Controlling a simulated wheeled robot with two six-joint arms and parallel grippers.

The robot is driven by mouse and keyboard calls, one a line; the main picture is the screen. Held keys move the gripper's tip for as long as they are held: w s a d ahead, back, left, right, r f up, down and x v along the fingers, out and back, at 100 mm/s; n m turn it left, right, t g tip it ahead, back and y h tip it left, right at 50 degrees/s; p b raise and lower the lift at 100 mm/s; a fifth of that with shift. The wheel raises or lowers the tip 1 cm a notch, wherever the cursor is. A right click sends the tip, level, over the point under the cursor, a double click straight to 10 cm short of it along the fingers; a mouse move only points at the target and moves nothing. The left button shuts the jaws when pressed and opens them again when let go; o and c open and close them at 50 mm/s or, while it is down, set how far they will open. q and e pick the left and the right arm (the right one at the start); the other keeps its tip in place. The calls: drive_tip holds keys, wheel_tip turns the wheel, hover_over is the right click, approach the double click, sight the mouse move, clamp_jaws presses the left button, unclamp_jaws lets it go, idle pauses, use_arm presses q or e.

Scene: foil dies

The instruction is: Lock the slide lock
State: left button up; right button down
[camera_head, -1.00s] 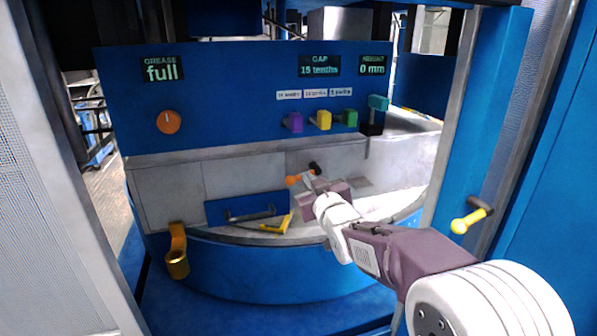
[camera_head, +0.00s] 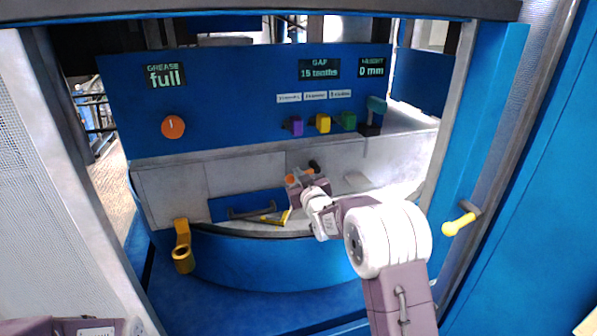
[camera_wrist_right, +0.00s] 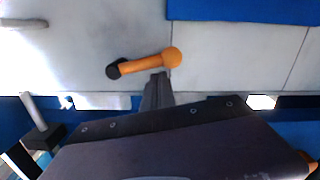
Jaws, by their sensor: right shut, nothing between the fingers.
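An orange lever with a black pivot, which looks like the slide lock, is on the pale wall inside the machine in the head view (camera_head: 308,172). In the right wrist view the lever (camera_wrist_right: 148,63) slants slightly, with its black pivot at left and its rounded orange end at right. My right gripper (camera_head: 302,183) is at the lever in the head view and partly covers it. In the right wrist view its fingertips (camera_wrist_right: 157,78) are shut and empty, just below the lever near its orange end. I cannot tell whether they touch. My left gripper is out of view.
A blue panel carries an orange knob (camera_head: 172,127) and purple, yellow and green blocks (camera_head: 322,123). A drawer-like blue plate (camera_head: 225,207) and a yellow-tipped bar (camera_head: 270,219) lie left of my gripper. A yellow handle (camera_head: 459,224) sticks out on the right frame.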

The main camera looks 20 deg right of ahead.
drive_tip(key=shift+d+f, duration=0.1)
drive_tip(key=shift+f, duration=0.1)
drive_tip(key=d+f+n+b, duration=0.4)
drive_tip(key=f+n+b, duration=0.3)
drive_tip(key=n+b, duration=0.8)
drive_tip(key=b, duration=0.9)
drive_tip(key=shift+d+f+n+t+h+b, duration=0.3)
drive_tip(key=shift+h+b, duration=0.1)
drive_tip(key=shift+w, duration=0.1)
